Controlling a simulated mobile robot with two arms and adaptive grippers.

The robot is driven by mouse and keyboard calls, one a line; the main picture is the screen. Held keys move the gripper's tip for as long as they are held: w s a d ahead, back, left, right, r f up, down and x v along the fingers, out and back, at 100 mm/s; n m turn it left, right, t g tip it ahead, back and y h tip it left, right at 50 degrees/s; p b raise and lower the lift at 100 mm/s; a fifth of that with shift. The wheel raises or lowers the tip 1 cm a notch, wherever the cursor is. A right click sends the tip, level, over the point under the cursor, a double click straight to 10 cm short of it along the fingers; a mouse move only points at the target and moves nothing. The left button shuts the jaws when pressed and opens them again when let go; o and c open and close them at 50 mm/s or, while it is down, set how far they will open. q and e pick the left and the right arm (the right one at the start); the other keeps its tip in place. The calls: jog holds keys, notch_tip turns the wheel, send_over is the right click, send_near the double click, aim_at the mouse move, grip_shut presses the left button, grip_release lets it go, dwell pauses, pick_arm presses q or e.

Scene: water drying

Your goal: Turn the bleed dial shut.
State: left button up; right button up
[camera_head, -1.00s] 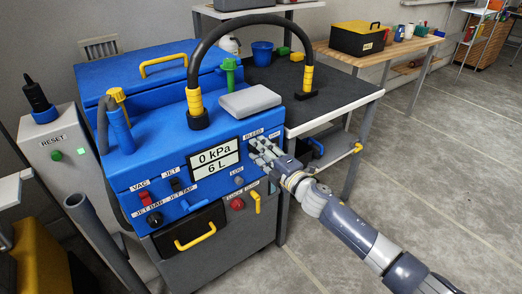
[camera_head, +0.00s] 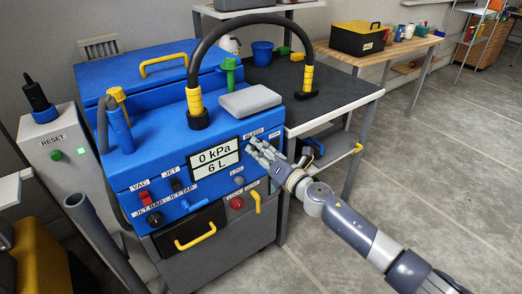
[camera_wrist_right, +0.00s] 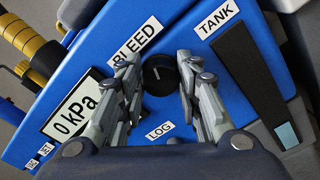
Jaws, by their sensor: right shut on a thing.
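The bleed dial (camera_wrist_right: 160,74) is a round black knob on the blue panel, below the BLEED label (camera_wrist_right: 136,42) in the right wrist view. My right gripper (camera_wrist_right: 157,66) has a finger on each side of the dial and is shut on it. In the head view my right gripper (camera_head: 257,150) is at the upper right of the machine's front panel, and its fingers hide the dial. The dial's exact setting cannot be read. My left gripper is not in view.
The display (camera_head: 215,158) reads 0 kPa and 6 L. Close by are the TANK label (camera_wrist_right: 218,17), a dark gauge strip (camera_wrist_right: 255,75) and a LOG label (camera_wrist_right: 160,131). A black hose (camera_head: 240,20) arches above the machine. A dark table (camera_head: 340,95) stands to the right.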

jog(key=n, duration=0.4)
jog(key=shift+s+a+f+n, duration=0.1)
jog(key=shift+n, duration=0.3)
dwell(0.4)
jog(key=o, duration=1)
jog(key=shift+o, duration=0.2)
jog(key=v, duration=1.2)
